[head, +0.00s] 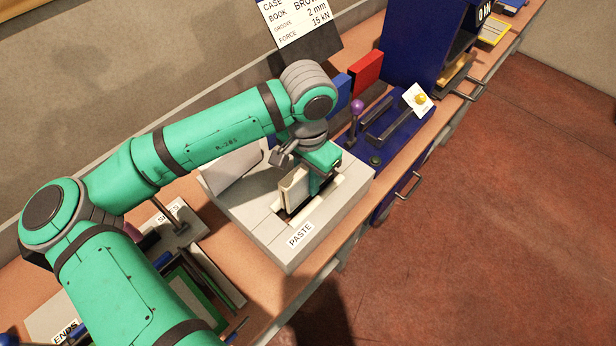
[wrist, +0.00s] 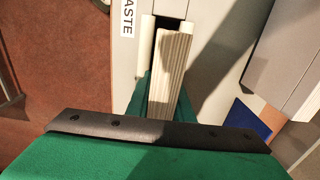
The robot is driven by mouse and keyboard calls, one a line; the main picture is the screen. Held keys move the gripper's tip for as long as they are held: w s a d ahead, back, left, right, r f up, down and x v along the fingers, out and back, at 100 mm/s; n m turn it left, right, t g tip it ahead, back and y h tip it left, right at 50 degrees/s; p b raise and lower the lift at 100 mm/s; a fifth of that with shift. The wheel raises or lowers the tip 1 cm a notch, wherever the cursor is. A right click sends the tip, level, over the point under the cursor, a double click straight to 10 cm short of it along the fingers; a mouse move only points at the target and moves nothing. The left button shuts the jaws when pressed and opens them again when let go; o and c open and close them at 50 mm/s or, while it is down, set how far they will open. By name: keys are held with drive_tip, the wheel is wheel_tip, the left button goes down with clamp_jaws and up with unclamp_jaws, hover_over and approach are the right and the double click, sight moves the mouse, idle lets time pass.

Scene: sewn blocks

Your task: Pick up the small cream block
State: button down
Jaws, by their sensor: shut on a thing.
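The small cream block (head: 294,190) stands upright at the slot of the pale grey box labelled PASTE. In the wrist view the cream block (wrist: 173,72) shows ribbed, page-like lines along its edge. My gripper (head: 314,182) is over the box and shut on the block. In the wrist view my gripper (wrist: 160,105) has green fingers beside the block, partly hidden behind it. Whether the block's lower end touches the box cannot be told.
The PASTE box (head: 266,228) has a dark slot with cream rollers along it. A blue press base (head: 400,135) with a purple-knobbed lever (head: 357,107) stands to the right. Red (head: 366,69) and blue blocks stand behind. Trays and tools lie at the lower left, under my arm.

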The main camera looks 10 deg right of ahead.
wheel_tip(320, 180, up, 18)
idle(0.7)
